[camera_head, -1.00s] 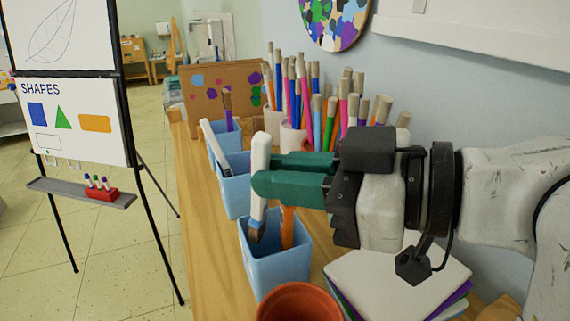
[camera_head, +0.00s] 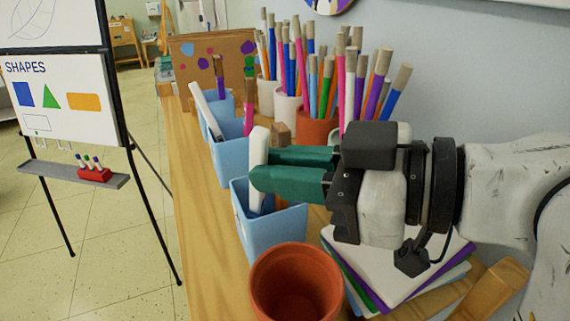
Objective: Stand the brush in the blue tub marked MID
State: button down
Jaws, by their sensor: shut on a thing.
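My gripper (camera_head: 262,165), with green fingers, is shut on the white handle of a brush (camera_head: 258,148). The brush is nearly upright, its lower end inside the nearest blue tub (camera_head: 272,232) and hidden by the tub wall. Another brush with a brown handle (camera_head: 281,134) stands in that tub behind my fingers. A middle blue tub (camera_head: 232,168) holds a pink brush (camera_head: 248,115) and a leaning white-handled thing (camera_head: 208,113). A far blue tub (camera_head: 227,104) holds a purple-tipped brush (camera_head: 219,75). I cannot read a MID mark on any tub.
A terracotta pot (camera_head: 296,285) stands close in front of the nearest tub. Books (camera_head: 375,262) lie under my gripper. Pots of upright brushes (camera_head: 318,125) line the wall behind. An easel (camera_head: 70,100) stands left of the wooden table (camera_head: 200,235).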

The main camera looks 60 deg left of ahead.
jog(key=c, duration=1)
grip_release()
jog(key=shift+c, duration=0.2)
jog(key=b+v, duration=0.2)
jog(key=v, duration=0.9)
jog(key=shift+b, duration=0.4)
